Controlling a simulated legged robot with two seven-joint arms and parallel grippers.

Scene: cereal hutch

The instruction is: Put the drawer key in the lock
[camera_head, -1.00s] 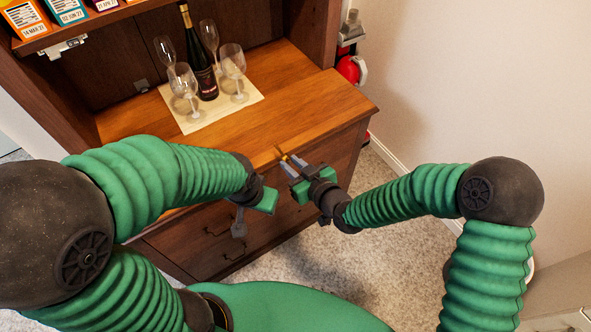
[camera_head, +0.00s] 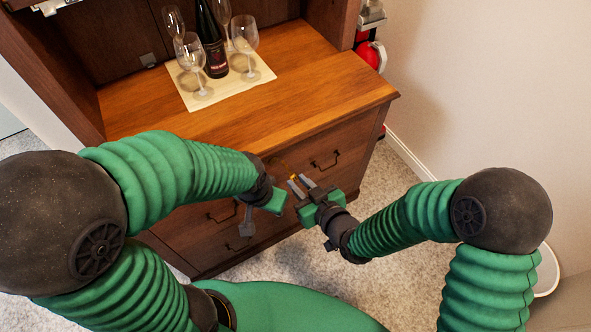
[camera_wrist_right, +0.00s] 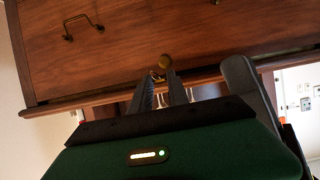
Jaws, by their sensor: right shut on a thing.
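My right gripper (camera_head: 300,182) is shut on a small brass-coloured key (camera_head: 292,177), in front of the upper drawer of the wooden hutch. In the right wrist view the two fingers (camera_wrist_right: 158,94) point at the drawer front (camera_wrist_right: 120,62). Brass shows at their tips, with a round brass piece (camera_wrist_right: 165,62) just beyond. I cannot tell whether that piece is the lock or part of the key, nor whether the key touches the lock. My left gripper (camera_head: 256,212) hangs to the left of the right one, before the drawers; its jaws are unclear.
Wine glasses (camera_head: 190,58) and a dark bottle (camera_head: 213,45) stand on a cream mat (camera_head: 265,72) on the counter (camera_head: 300,90). A dark drawer handle (camera_head: 325,163) is right of the key. A red extinguisher (camera_head: 371,55) hangs beside the hutch.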

